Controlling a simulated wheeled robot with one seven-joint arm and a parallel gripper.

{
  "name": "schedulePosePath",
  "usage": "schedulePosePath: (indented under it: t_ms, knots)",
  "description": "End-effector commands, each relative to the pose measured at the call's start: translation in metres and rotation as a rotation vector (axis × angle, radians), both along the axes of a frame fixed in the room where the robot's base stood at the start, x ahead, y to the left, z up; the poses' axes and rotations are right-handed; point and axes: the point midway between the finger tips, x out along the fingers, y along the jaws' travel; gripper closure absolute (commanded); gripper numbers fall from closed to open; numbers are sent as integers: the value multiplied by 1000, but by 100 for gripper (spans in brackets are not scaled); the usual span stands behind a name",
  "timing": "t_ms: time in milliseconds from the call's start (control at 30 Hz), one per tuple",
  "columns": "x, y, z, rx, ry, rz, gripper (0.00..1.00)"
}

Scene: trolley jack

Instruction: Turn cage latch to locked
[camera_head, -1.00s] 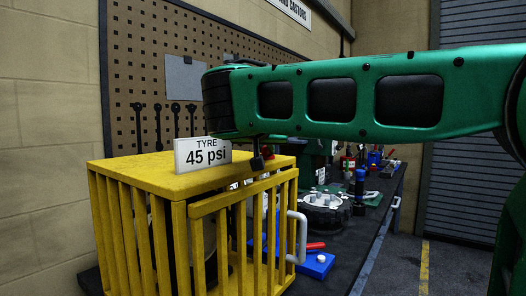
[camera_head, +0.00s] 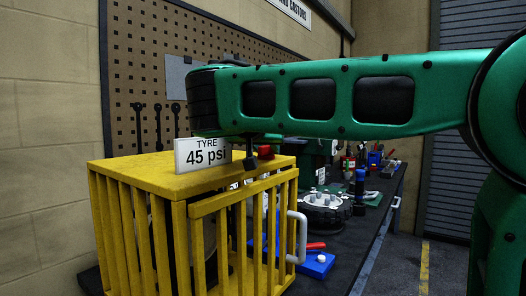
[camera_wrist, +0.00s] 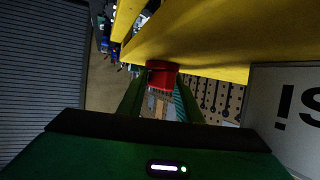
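The yellow cage (camera_head: 150,175) stands on the bench at the front left, with a barred front and a grey handle (camera_head: 297,238). A red part (camera_head: 265,154), which looks like the cage latch, shows near the cage top's front right corner. In the wrist view the red part (camera_wrist: 162,74) lies between the ends of my gripper's (camera_wrist: 162,88) two dark fingers, close to the yellow frame. The fingers stand apart, but I cannot tell whether they press on the red part. In the head view my arm hides most of the gripper.
A white sign (camera_head: 202,153) reading "TYRE 45 psi" stands on the cage top, close to my arm. A blue tray (camera_head: 318,264) and a round grey part (camera_head: 325,210) lie on the bench behind. A pegboard (camera_head: 150,70) covers the wall.

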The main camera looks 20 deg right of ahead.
Motion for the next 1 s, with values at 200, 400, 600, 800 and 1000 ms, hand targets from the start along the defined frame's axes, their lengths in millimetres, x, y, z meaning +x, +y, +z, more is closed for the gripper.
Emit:
schedulePosePath:
  t_ms: [200,400,600,800,1000]
  knots:
    - [-1,1,1,0,-1,1,69]
    - [-18,13,9,2,-2,3,69]
    - [-47,31,23,2,-2,3,69]
    - [-72,46,35,1,0,2,69]
    - [-83,53,40,1,1,0,69]
